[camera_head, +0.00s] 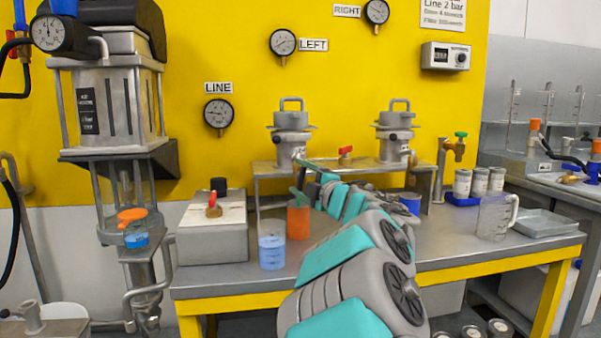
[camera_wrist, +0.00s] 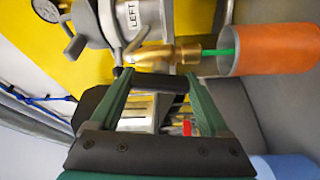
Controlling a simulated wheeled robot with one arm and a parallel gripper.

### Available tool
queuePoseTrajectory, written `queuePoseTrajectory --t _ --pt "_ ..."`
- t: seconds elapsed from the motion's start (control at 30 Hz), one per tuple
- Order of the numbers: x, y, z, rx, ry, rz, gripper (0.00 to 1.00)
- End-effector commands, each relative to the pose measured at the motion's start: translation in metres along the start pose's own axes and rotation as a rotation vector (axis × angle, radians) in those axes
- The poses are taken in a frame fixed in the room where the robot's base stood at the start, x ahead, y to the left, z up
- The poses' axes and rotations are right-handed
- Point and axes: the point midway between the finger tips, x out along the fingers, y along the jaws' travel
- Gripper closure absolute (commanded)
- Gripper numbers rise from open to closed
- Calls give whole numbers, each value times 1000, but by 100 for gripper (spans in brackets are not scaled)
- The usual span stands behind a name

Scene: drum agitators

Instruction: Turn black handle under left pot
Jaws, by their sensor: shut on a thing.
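The left pot (camera_head: 291,122) is a grey metal vessel on a raised stand on the bench. In the wrist view its body (camera_wrist: 165,15), tagged LEFT, appears turned sideways. A brass valve (camera_wrist: 160,54) comes out of it. The black handle (camera_wrist: 160,80) lies beside the valve, between the two dark green fingers of my gripper (camera_wrist: 158,84), which is shut on it. A thin green stream or rod runs from the brass spout into an orange cup (camera_wrist: 270,50). The cup also shows in the head view (camera_head: 298,222). My arm hides the handle there.
A beaker of blue liquid (camera_head: 271,250) stands left of the orange cup. A grey box with a red lever (camera_head: 213,205) is further left. A second pot (camera_head: 394,130) stands right on the same stand. A clear jug (camera_head: 494,217) is at the right.

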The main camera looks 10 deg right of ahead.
Motion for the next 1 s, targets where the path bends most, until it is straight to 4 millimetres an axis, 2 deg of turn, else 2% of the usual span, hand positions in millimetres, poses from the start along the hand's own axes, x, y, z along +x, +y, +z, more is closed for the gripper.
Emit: queuePoseTrajectory --t 0.3,0.73,0.77,0.93,1.0 --pt "0 -2 0 -78 1 -35 76" --pt "0 -2 0 -86 2 -38 76" --pt "0 -2 -1 -86 2 -38 19" --pt "0 -2 -1 -85 1 -37 0" --pt "0 -1 -1 -85 1 -36 0"
